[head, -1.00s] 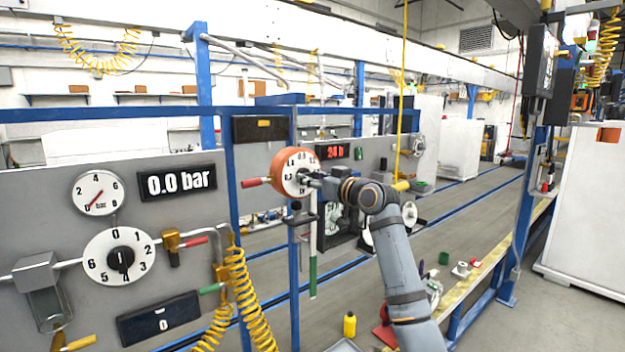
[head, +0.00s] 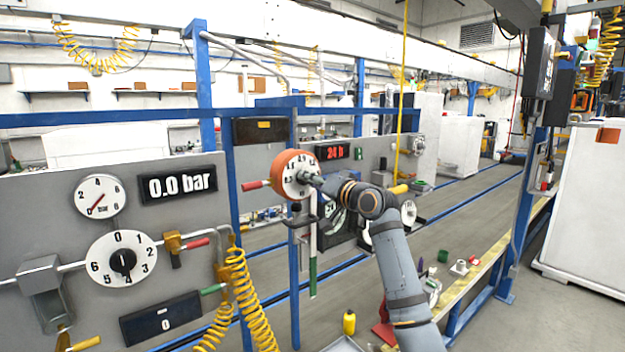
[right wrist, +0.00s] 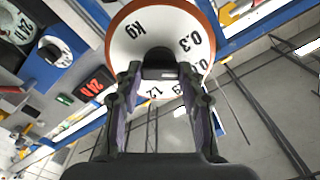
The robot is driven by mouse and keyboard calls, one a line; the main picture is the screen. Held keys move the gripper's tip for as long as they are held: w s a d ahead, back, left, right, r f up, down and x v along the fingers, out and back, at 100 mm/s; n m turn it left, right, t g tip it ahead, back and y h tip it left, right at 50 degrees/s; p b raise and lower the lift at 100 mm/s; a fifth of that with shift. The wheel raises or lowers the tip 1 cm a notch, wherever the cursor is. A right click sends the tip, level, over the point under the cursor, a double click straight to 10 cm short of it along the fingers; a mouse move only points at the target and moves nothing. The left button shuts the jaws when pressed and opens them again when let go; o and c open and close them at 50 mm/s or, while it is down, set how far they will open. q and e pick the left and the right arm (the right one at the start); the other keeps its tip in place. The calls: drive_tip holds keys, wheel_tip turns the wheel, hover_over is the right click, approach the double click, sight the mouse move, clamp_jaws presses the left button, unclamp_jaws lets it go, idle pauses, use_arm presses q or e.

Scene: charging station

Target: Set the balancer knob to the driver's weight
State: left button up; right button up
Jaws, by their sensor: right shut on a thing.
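The balancer (head: 287,172) is an orange drum with a white numbered dial face, hung on the blue frame in the middle of the head view. In the right wrist view its white dial (right wrist: 128,48) shows "kg", "0.3" and other, partly hidden numbers. A dark knob (right wrist: 159,60) stands at its centre. My right gripper (head: 306,177) reaches the dial from the right and is shut on the knob; its two fingers (right wrist: 159,75) flank the knob in the wrist view. The exact setting is hard to read. My left gripper is not in view.
A red-lit display (head: 334,152) is right of the balancer. A pressure gauge (head: 99,196), a "0.0 bar" display (head: 178,185) and another white dial (head: 121,258) are on the left panel. A yellow coiled hose (head: 250,305) hangs below. A yellow bottle (head: 349,323) stands at the bottom.

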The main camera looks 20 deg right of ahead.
drive_tip(key=shift+m, duration=0.6)
drive_tip(key=shift+f, duration=0.1)
drive_tip(key=o, duration=1.2)
drive_tip(key=shift+c, duration=0.2)
drive_tip(key=shift+s, duration=0.1)
drive_tip(key=v, duration=1.1)
drive_tip(key=shift+s, duration=0.4)
drive_tip(key=shift+d, duration=0.1)
